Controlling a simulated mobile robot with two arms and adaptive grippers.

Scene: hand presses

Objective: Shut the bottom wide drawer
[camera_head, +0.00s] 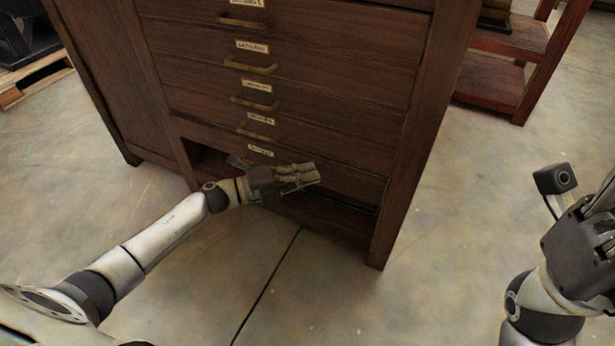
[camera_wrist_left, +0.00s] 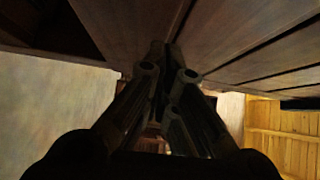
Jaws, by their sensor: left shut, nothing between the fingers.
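The wide drawer (camera_head: 345,182) with the lowest label stands at the bottom of the dark wooden cabinet (camera_head: 412,140). Its front looks about level with the drawers above; I cannot tell whether a small gap remains. My left gripper (camera_head: 310,175) is shut and empty, lying across the drawer's lower front and hiding part of it. I cannot tell whether it touches. In the left wrist view the closed fingers (camera_wrist_left: 168,74) point at dark wood close ahead. My right gripper (camera_head: 588,240) is at the right edge, partly cut off, away from the cabinet.
Several drawers with brass handles (camera_head: 255,103) and labels rise above. Dark openings show below the lowest front. A reddish shelf (camera_head: 490,88) stands behind at right, and a pallet (camera_head: 35,78) lies at upper left. The concrete floor (camera_head: 440,260) in front is clear.

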